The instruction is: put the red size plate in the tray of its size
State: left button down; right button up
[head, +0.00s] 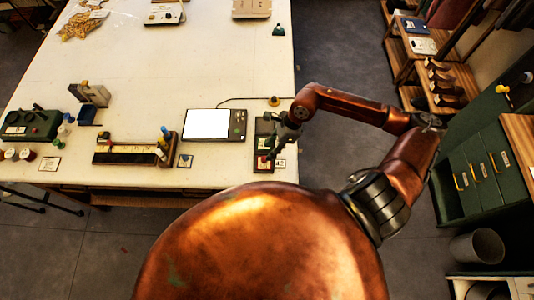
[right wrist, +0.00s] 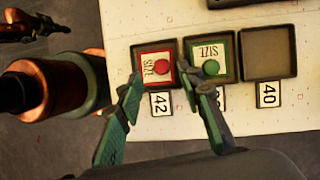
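The red size plate (right wrist: 155,67), a small plate marked SIZE with a round red knob, lies in the dark tray (right wrist: 137,58) labelled 42. A green-knobbed SIZE plate (right wrist: 211,59) lies in the middle tray, whose label is mostly covered by my finger. The tray labelled 40 (right wrist: 268,54) is empty. My right gripper (right wrist: 168,87) is open and empty; its fingers reach over the trays, apart from the red knob, one on each side of it in the picture. In the head view the right gripper (head: 277,145) is over the tray row. My left gripper cannot be clearly made out.
The green machine (head: 30,124) is farther left. The table's middle is clear. Green drawers (head: 486,175) stand right, across the floor.

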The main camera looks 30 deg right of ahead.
jog(key=b+v, duration=0.1)
jog(key=v, duration=0.7)
jog(key=shift+d, duration=0.1)
